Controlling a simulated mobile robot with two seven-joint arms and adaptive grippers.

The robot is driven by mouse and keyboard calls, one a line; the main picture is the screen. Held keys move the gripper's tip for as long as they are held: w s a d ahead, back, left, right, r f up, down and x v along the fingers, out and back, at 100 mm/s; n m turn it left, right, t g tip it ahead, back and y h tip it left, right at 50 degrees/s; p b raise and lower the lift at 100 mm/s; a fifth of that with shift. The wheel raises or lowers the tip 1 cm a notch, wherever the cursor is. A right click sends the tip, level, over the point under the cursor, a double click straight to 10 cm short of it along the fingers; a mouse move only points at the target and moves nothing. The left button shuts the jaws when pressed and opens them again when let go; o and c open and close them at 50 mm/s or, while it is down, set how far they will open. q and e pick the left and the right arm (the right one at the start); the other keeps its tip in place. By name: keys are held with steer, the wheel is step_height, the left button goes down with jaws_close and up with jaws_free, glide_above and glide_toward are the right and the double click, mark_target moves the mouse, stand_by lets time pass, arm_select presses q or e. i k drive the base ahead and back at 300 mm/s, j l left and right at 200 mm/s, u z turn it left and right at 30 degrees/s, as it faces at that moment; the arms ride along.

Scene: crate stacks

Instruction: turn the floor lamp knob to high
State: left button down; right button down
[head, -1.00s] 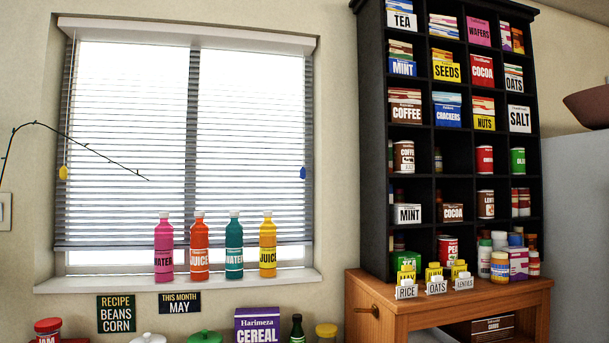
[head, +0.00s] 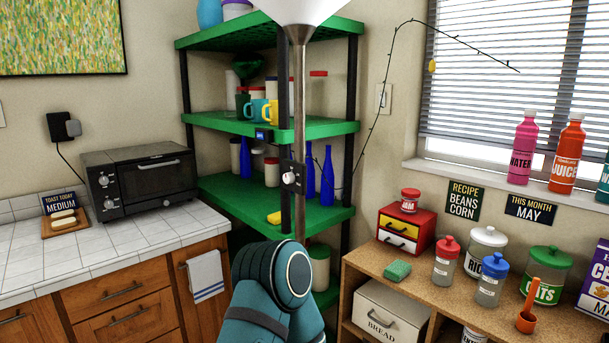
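The floor lamp (head: 300,110) stands in front of the green shelf unit in the head view. It has a thin metal pole and a white flared shade (head: 298,10) cut off by the top edge. A dark box on the pole carries a white round knob (head: 290,178). The knob's setting is too small to read. A teal arm link of mine covers the lower pole. Neither of my grippers is in view.
A green shelf unit (head: 335,128) with bottles and mugs stands behind the lamp. A counter (head: 110,255) with a toaster oven (head: 138,178) is at left. A wooden cabinet (head: 395,275) with jars and a bread box (head: 388,312) is at right, under the window.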

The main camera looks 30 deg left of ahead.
mark_target(288, 177)
steer(key=u, duration=1.25)
